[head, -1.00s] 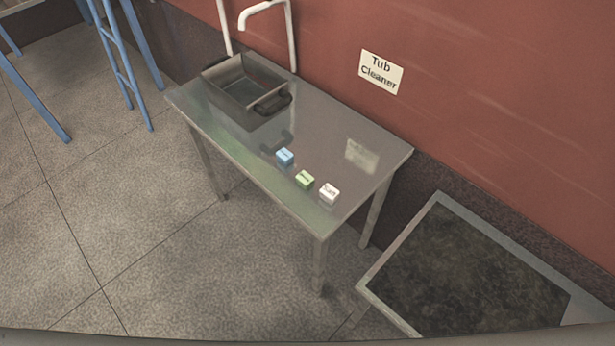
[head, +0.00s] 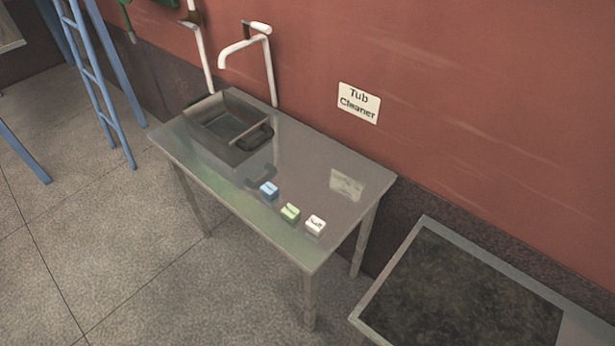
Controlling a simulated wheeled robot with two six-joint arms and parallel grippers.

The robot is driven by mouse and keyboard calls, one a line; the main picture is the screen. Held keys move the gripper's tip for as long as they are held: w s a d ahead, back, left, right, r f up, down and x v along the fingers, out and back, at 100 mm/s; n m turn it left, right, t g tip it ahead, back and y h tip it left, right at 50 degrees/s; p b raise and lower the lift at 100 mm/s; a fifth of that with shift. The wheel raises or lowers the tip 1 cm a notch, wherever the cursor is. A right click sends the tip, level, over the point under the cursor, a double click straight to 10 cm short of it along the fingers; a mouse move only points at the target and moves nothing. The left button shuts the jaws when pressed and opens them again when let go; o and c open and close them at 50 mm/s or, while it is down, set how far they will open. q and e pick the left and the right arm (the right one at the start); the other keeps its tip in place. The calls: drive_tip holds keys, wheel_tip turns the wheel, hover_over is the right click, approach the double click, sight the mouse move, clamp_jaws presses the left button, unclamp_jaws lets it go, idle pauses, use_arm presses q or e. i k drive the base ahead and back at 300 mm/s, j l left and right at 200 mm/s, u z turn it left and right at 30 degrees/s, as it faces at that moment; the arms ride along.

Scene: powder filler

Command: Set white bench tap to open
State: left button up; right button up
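The white bench tap (head: 243,47) stands against the red wall behind the metal table, near the top of the head view. Its spout curves down over the dark tub, and its white pipe runs down behind the table's back edge. A short white and brown piece, perhaps its handle, sits on top (head: 257,27). Whether the tap is open or shut I cannot tell, and no water stream is visible. Neither of my grippers is in view.
A metal table (head: 325,155) holds a dark tub (head: 207,137) and small blue (head: 269,191), green (head: 290,212) and white (head: 316,225) blocks. A "Tub Cleaner" sign (head: 358,103) is on the wall. A blue ladder (head: 95,80) stands left. A dark-topped low platform (head: 460,300) is right.

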sight(264, 28)
drive_tip(key=i+j+z, duration=0.1)
drive_tip(key=z, duration=0.3)
drive_tip(key=j+z, duration=0.4)
drive_tip(key=i+j+z, duration=0.1)
drive_tip(key=z, duration=0.3)
drive_tip(key=j+z, duration=0.3)
drive_tip(key=z, duration=0.15)
